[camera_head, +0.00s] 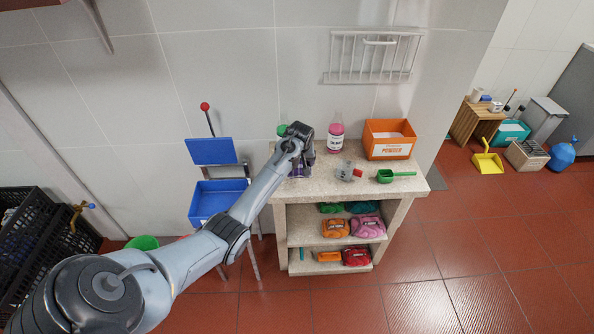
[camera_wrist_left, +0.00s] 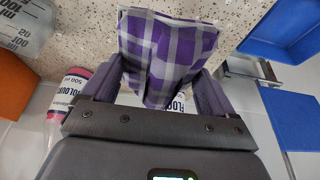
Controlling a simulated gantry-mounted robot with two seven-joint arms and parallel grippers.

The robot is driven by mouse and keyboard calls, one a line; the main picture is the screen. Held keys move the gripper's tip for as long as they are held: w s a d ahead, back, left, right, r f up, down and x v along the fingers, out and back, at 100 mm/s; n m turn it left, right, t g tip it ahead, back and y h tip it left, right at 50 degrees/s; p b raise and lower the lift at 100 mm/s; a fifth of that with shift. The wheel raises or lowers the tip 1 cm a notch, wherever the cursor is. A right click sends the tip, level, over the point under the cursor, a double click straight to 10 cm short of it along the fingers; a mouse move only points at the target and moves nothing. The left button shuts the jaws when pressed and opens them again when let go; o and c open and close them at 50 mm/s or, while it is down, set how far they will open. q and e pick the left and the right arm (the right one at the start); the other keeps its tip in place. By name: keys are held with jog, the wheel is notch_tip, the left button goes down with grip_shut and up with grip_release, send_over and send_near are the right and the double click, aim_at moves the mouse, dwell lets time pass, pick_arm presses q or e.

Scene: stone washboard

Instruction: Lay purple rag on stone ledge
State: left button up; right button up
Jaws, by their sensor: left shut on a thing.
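The purple rag is a purple, grey and white checked cloth (camera_wrist_left: 165,45). In the wrist view it is pinched between the two fingers of my left gripper and spreads out beyond them. In the head view my left gripper (camera_head: 303,165) is over the left part of the speckled stone ledge (camera_head: 340,191), and a bit of the purple rag (camera_head: 298,174) shows below it. The ledge also shows behind the rag in the wrist view (camera_wrist_left: 92,35). I cannot tell whether the rag touches the stone. My right gripper is not in view.
On the ledge stand a pink bottle (camera_head: 336,138), an orange powder box (camera_head: 389,140), a clear measuring cup (camera_head: 347,172) and a green scoop (camera_head: 385,176). A green-topped item (camera_head: 282,130) is partly hidden behind my gripper. Blue trays (camera_head: 215,197) stand to the left. The ledge's front edge looks clear.

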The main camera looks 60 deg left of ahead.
pick_arm(q)
jog(key=shift+s+a+f, duration=0.2)
jog(key=shift+a+f, duration=0.3)
jog(key=shift+a, duration=0.2)
jog(key=shift+f+b, duration=0.6)
jog(key=shift+f, duration=1.35)
jog(key=shift+f, duration=0.2)
jog(key=o, duration=0.9)
